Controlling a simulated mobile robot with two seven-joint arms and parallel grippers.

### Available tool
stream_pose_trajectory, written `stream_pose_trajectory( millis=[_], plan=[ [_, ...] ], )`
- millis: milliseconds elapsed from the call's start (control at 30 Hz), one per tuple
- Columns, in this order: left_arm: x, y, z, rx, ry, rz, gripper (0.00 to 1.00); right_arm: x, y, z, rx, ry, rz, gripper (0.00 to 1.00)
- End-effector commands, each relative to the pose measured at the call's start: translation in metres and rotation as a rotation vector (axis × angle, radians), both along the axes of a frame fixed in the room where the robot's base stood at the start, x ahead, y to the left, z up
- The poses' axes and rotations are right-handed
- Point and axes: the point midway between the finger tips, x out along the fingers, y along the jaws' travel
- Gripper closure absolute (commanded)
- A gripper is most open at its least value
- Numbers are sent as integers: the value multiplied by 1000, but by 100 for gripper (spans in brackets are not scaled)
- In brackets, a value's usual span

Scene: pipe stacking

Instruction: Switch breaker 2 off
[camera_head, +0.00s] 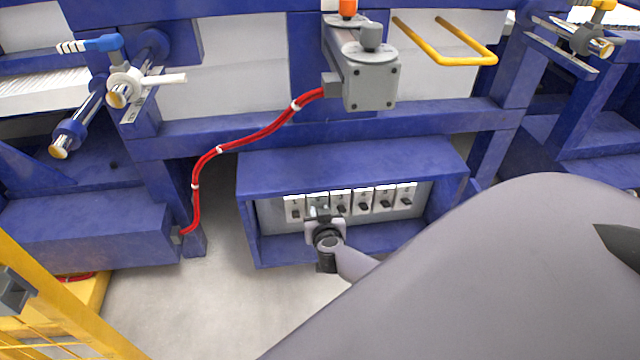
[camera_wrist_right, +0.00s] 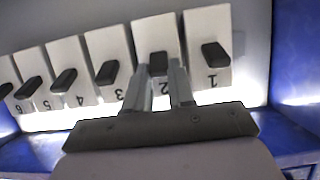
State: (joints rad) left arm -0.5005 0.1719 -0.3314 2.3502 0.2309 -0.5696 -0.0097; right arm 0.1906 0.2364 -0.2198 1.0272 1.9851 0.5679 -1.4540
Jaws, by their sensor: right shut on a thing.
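Breaker 2 (camera_wrist_right: 148,35) is a white block with a dark lever (camera_wrist_right: 157,62), in a row of several numbered breakers. In the right wrist view its number appears upside down. My right gripper (camera_wrist_right: 163,80) has its two fingers at breaker 2, shut on the lever, with the tips on either side of it. In the head view the right gripper (camera_head: 320,216) is in front of the second breaker from the left and hides most of it. Whether the lever stands at on or off is not clear. My left gripper is not in view.
Breaker 1 (camera_wrist_right: 208,28) and breaker 3 (camera_wrist_right: 107,52) stand close on either side. The breakers sit recessed in a blue box (camera_head: 350,160) with side walls and a floor. A red cable (camera_head: 250,137) runs to the left; a grey box (camera_head: 370,88) is above.

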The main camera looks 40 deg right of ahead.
Motion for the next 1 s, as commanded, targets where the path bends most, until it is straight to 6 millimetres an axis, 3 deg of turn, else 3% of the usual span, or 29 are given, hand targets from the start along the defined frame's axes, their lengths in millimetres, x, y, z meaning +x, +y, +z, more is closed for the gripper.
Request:
stream_pose_trajectory(
  millis=[1000],
  plan=[
    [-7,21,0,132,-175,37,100,-7,-1,-20,-198,-302,-15,100]
  ],
)
